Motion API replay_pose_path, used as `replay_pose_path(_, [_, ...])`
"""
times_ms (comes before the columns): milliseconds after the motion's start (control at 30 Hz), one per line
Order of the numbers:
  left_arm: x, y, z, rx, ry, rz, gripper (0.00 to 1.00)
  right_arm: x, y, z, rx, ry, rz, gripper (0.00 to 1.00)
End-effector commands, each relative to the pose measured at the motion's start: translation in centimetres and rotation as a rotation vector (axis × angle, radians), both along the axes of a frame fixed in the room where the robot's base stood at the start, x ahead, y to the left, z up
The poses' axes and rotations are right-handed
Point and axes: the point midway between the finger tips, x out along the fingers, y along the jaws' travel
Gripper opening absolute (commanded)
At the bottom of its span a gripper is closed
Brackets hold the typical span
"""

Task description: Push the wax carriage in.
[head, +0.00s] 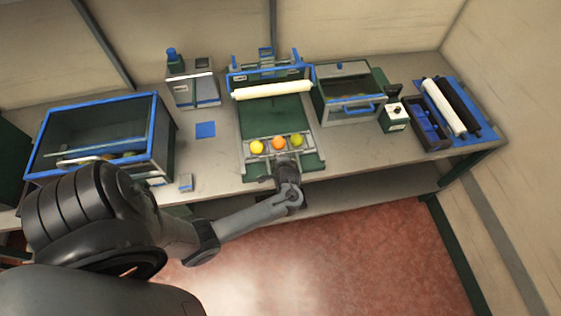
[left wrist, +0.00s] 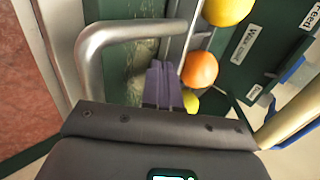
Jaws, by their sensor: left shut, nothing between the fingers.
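The wax carriage (head: 249,158) is a grey-framed tray at the front of a green wax station, holding a yellow, an orange and a green fruit in a row. Its fruits also show in the left wrist view, beside a metal rail. A bent metal handle (left wrist: 130,32) stands out in the left wrist view. My left gripper (head: 284,166) is at the carriage's front edge. Its purple-grey fingers (left wrist: 163,84) are shut and empty, beside the handle and close to the fruits. I cannot tell whether they touch the carriage. My right gripper is not in view.
A pale roller (head: 273,90) crosses the station behind the fruits. A blue-rimmed bin (head: 98,103) stands left, a green drawer box (head: 346,96) right. A small white-and-green box (head: 394,117) and a blue tray (head: 462,110) lie farther right. The bench front edge is near my arm.

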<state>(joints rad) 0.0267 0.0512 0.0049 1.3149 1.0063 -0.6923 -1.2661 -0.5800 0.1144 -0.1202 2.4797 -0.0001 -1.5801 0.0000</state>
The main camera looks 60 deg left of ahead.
Motion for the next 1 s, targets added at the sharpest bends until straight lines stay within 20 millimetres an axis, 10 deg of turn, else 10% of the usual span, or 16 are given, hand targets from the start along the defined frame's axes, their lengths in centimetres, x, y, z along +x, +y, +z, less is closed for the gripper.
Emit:
replay_pose_path(367, [0.6,1.8,0.2,0.003,0.000,0.002,0.00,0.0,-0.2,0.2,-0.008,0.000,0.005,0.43])
replay_pose_path(1000, [4.7,13.0,-0.1,0.003,0.000,0.002,0.00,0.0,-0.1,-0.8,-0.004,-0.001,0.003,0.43])
